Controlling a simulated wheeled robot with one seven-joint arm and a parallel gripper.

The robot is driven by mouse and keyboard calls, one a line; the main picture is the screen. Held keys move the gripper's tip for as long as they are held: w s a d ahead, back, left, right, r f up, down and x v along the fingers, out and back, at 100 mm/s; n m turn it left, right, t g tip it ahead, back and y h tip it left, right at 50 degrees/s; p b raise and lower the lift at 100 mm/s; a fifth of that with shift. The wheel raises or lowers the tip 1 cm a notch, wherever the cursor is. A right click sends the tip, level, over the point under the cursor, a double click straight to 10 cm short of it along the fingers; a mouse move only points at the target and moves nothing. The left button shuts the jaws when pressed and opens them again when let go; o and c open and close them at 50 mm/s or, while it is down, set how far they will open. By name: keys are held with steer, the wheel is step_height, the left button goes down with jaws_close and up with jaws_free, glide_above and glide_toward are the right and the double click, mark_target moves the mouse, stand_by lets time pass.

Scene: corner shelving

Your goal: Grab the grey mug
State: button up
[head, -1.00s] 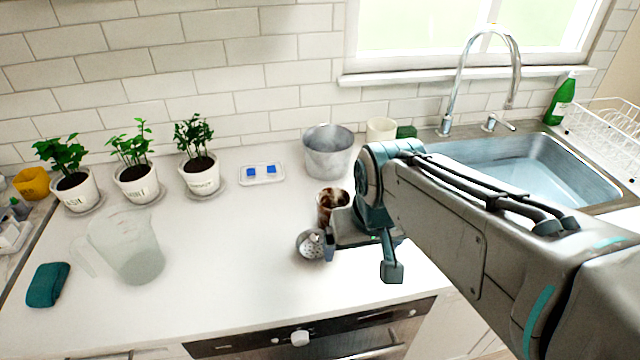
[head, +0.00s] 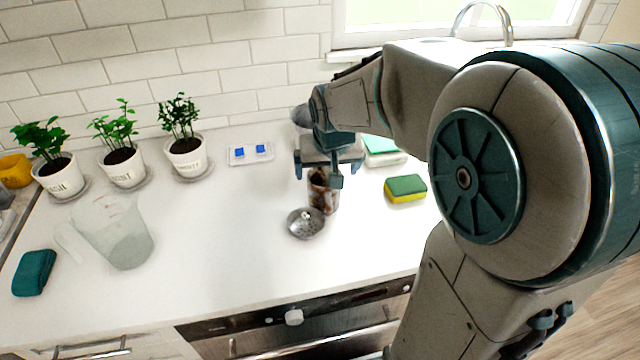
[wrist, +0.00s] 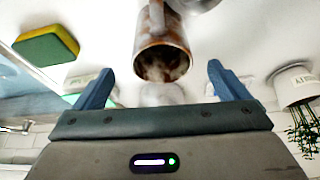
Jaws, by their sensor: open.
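The mug (head: 322,192) has a greyish surface with brown mottling and stands upright on the white counter. In the wrist view the mug (wrist: 162,45) shows its open rim and dark inside, with a handle on its far side. My gripper (head: 318,174) is open and pointed down, just above the mug and partly covering it. In the wrist view the mug lies centred ahead of the open fingers of my gripper (wrist: 160,80), with space on both sides. I cannot tell whether its rim is between the fingertips.
A metal strainer (head: 305,223) lies close in front of the mug. A green and yellow sponge (head: 405,188) is to the right. The counter's left middle is clear.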

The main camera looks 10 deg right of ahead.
mark_target(325, 178)
steer(key=shift+p+x, duration=0.4)
steer(key=shift+x, duration=2.35)
steer(key=shift+w+r, duration=0.1)
steer(key=c, duration=1.3)
